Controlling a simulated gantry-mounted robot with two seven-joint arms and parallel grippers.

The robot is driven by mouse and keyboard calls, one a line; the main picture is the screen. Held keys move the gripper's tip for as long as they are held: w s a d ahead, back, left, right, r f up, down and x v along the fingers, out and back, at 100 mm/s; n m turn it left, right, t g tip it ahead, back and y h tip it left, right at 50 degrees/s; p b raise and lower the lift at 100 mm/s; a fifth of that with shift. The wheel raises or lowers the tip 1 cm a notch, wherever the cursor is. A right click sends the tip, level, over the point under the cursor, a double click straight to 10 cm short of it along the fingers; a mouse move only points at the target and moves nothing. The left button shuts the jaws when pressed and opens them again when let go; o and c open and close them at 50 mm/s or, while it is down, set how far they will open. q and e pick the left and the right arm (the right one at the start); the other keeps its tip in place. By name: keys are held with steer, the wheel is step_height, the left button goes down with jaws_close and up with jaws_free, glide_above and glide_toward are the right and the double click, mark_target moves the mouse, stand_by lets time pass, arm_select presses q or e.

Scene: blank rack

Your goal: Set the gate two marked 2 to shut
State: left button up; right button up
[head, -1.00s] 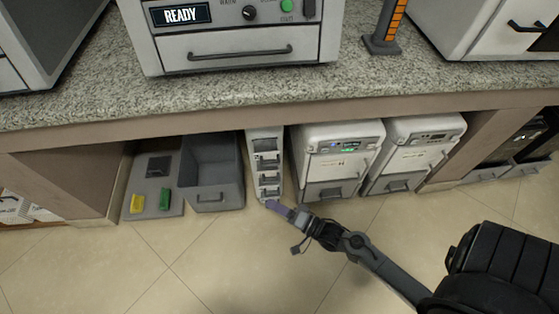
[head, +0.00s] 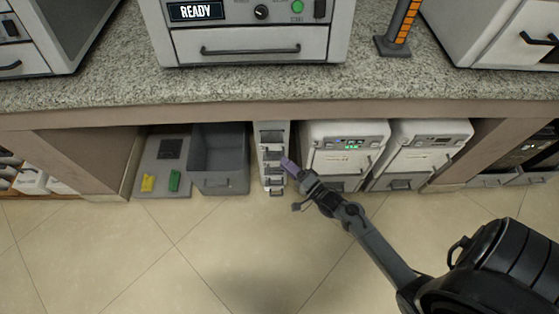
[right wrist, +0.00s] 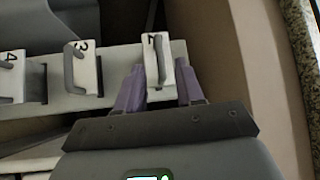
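A narrow pale rack (head: 275,127) with a column of several handled gates stands under the counter in the head view. In the right wrist view, the white gate marked 2 (right wrist: 150,48) has a grey handle and stands out from the rack. The gates marked 3 (right wrist: 84,70) and 4 (right wrist: 14,75) are to its left. My right gripper (right wrist: 160,80) is open, with one purple finger on each side of gate two's lower part; whether they touch it I cannot tell. In the head view my right gripper (head: 287,164) covers part of the rack. My left gripper is out of view.
A grey open bin (head: 220,182) and a grey board (head: 160,190) with yellow and green pieces stand left of the rack. White machines (head: 342,150) stand close on its right. The counter (head: 250,90) overhangs it. The tiled floor (head: 220,250) in front is clear.

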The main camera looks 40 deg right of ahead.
mark_target(272, 141)
steer(key=w, duration=0.1)
steer(key=w+b, duration=0.1)
steer(key=w, duration=0.2)
steer(key=shift+a+r, duration=0.25)
steer(key=shift+r, duration=0.05)
jaws_close()
